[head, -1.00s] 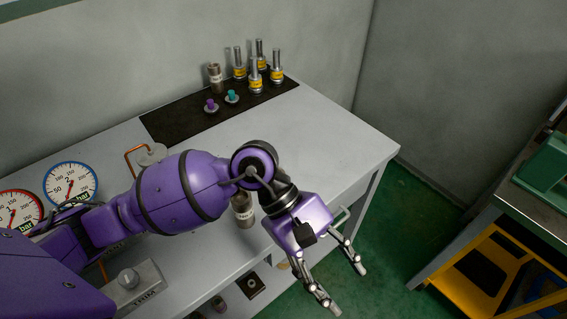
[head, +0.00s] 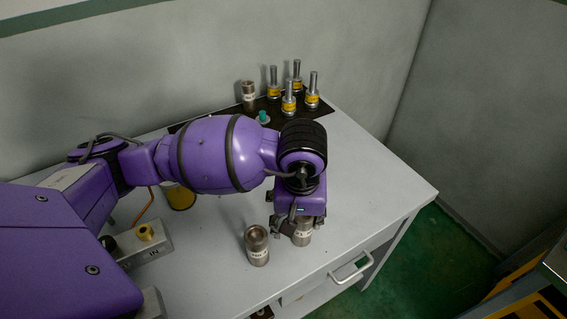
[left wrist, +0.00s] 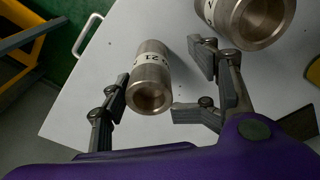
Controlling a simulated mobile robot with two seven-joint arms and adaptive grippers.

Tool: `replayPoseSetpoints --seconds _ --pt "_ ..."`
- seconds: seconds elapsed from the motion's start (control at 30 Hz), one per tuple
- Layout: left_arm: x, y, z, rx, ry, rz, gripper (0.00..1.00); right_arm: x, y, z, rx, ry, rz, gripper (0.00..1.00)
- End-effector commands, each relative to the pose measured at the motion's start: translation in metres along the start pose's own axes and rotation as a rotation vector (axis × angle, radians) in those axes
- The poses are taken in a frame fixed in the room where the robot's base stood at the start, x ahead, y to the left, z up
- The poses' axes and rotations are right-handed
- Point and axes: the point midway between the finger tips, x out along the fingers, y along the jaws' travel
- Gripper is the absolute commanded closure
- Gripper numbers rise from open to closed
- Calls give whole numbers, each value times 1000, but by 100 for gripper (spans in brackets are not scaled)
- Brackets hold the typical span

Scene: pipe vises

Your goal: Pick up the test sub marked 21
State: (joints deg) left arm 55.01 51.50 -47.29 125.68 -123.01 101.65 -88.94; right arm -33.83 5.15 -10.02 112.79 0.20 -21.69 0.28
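A grey metal test sub (head: 302,233) with a white band stands under my left gripper (head: 290,224) near the table's front. In the left wrist view this sub (left wrist: 151,80) shows "21" on its band. It lies between the spread fingers of my left gripper (left wrist: 160,100), with gaps on both sides; the gripper is open and empty. A second banded sub (head: 257,247) stands just to the left; it also shows at the top of the left wrist view (left wrist: 252,18), its marking only partly visible. My right gripper is in neither view.
A third sub (head: 249,96) stands at the back by several yellow-banded metal pieces (head: 289,100) and a teal-topped piece (head: 263,118) on a dark mat. A grey block with a brass fitting (head: 147,236) is at left. A drawer handle (head: 350,268) juts from the front.

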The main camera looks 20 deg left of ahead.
Motion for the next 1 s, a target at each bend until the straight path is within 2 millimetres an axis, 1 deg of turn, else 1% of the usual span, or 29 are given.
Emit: replayPoseSetpoints --seconds 0.03,0.1,0.2,0.47,0.5,0.87,0.9,1.0 --pt "10 -1 2 -1 -5 -4 48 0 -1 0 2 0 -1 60" --pt "20 -1 1 -1 -5 -4 48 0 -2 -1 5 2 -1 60" --pt "28 -1 0 -1 -2 -4 48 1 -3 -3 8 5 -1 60" --pt "30 -1 0 -1 0 -4 48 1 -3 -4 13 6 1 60" --pt "30 -1 0 -1 0 -4 50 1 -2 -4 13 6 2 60" --pt "29 -2 -1 -2 2 -5 97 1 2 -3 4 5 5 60" --pt "29 -2 -1 -2 1 -5 100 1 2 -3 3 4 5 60" --pt "29 -2 -1 -2 1 -6 100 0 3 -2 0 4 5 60"
